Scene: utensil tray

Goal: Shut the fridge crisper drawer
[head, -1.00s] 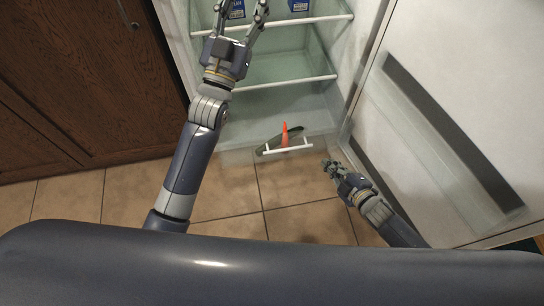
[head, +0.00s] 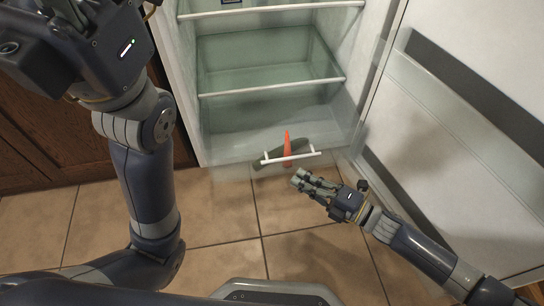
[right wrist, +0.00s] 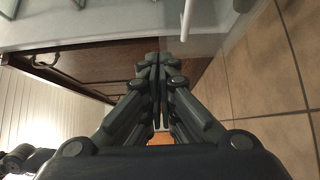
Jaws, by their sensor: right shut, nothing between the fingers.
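The clear crisper drawer (head: 225,172) is at the bottom of the open fridge and sticks out past its front. An orange carrot (head: 287,140) and a dark green vegetable (head: 270,157) show in it. Its white bar handle (head: 290,158) is on the front; a white bar, likely this handle (right wrist: 187,20), also shows in the right wrist view. My right gripper (head: 298,180) is shut and empty, just in front of and below the handle in the picture, with a small gap. It shows closed in the right wrist view (right wrist: 160,62). My left gripper's fingers are mostly cut off at the top left.
Glass shelves (head: 265,60) are above the drawer. Wooden cabinets (head: 30,150) are at the left. The tiled floor (head: 225,215) before the drawer is clear.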

